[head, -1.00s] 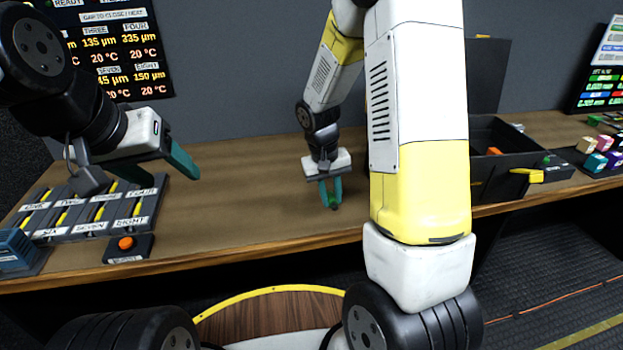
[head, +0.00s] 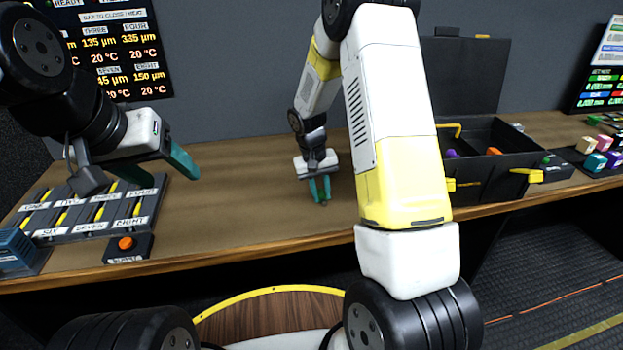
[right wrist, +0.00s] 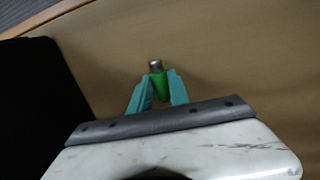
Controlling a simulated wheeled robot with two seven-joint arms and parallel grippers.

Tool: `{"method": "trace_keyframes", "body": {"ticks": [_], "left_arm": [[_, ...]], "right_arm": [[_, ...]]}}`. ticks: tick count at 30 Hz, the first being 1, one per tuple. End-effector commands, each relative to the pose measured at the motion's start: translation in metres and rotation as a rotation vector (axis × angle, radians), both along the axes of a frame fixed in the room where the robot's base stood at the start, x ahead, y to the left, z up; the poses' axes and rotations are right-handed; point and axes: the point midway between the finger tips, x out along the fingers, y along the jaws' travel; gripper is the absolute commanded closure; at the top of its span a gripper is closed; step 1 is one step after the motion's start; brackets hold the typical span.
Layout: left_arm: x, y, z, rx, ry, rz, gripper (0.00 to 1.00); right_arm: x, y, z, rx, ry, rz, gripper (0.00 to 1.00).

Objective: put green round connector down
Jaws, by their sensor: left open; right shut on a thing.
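The green round connector (right wrist: 157,84) is between the teal fingers of my right gripper (right wrist: 160,90) in the right wrist view. Its silver metal end sticks out past the fingertips. In the head view my right gripper (head: 320,190) points down at the middle of the workbench (head: 245,215). The connector is mostly hidden by the fingers there, and I cannot tell whether it touches the bench. My left gripper (head: 165,170) is open and empty, above the rack of labelled slots at the left.
The labelled slot rack (head: 85,210) and a box with an orange button (head: 128,247) are at the left. An open black case (head: 485,180) with yellow latches stands at the right. Small coloured blocks (head: 597,161) lie beyond it. The bench around my right gripper is bare.

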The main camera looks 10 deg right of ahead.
Motion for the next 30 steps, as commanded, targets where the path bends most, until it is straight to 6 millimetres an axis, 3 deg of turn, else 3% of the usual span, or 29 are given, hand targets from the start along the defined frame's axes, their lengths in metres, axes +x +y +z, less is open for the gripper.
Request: {"method": "trace_keyframes", "body": {"ticks": [14, 15, 16, 21, 26, 30], "left_arm": [[0.0, 0.0, 0.0, 0.0, 0.0, 0.0, 0.38], [0.0, 0.0, 0.0, 0.0, 0.0, 0.0, 0.38], [0.0, 0.0, 0.0, 0.0, 0.0, 0.0, 0.38], [0.0, 0.0, 0.0, 0.0, 0.0, 0.0, 0.38], [0.0, 0.0, 0.0, 0.0, 0.0, 0.0, 0.38], [0.0, 0.0, 0.0, 0.0, 0.0, 0.0, 0.38]], "right_arm": [[-0.002, 0.0, -0.015, 0.001, 0.004, -0.001, 1.0], [-0.002, 0.0, -0.016, 0.001, 0.004, -0.001, 0.74], [-0.002, 0.0, -0.016, 0.001, 0.005, -0.002, 0.69], [-0.003, -0.001, -0.015, 0.001, 0.006, -0.002, 0.69], [-0.002, 0.0, 0.0, 0.002, 0.004, -0.002, 0.69], [-0.001, 0.005, 0.03, 0.002, 0.0, -0.001, 0.69]]}}
